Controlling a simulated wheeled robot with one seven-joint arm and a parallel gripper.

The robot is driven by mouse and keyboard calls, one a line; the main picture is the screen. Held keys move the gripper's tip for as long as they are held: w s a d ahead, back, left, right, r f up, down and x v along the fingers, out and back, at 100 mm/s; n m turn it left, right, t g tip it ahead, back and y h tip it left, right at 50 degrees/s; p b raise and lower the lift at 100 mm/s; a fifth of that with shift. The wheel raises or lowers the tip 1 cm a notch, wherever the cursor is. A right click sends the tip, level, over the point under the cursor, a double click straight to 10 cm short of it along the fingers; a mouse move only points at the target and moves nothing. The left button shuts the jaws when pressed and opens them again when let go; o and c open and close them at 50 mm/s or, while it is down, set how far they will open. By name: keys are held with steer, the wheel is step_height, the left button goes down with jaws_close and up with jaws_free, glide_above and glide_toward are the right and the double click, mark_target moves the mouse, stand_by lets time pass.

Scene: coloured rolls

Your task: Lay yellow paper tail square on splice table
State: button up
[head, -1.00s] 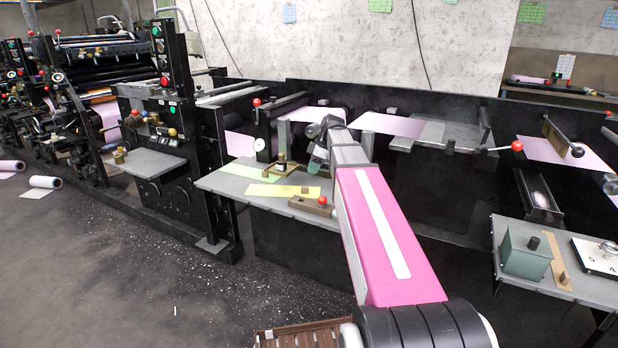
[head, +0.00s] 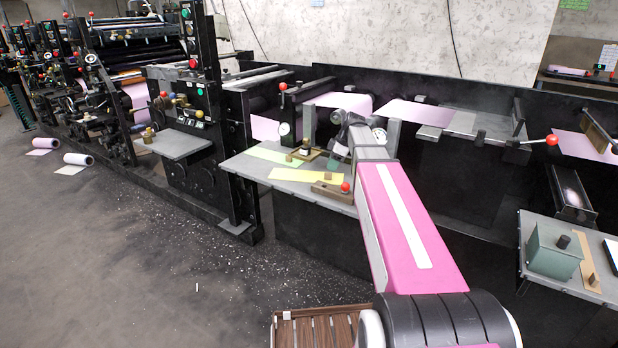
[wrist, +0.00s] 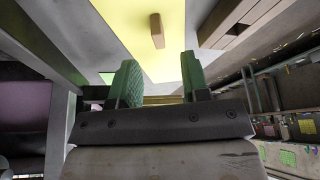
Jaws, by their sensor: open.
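The yellow paper tail (head: 300,174) lies flat on the grey splice table (head: 234,165), with a small brown block on it. In the wrist view the yellow paper (wrist: 110,10) fills the upper middle, with the brown block (wrist: 157,30) on it. My gripper (wrist: 158,78) is open and empty, its two green fingers apart. It appears near the paper's far right end, apart from the block. In the head view my arm and wrist partly hide the gripper and the table's right end.
A green paper strip (head: 272,155) lies farther back on the table. A wooden block with a red knob (head: 333,192) sits at the front right edge of the table. Black machine frames and pink webs stand behind. A side bench with a green box (head: 553,250) is at right. The floor at left is mostly open.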

steer(key=shift+x, duration=2.75)
steer(key=shift+r, duration=0.1)
jaws_close()
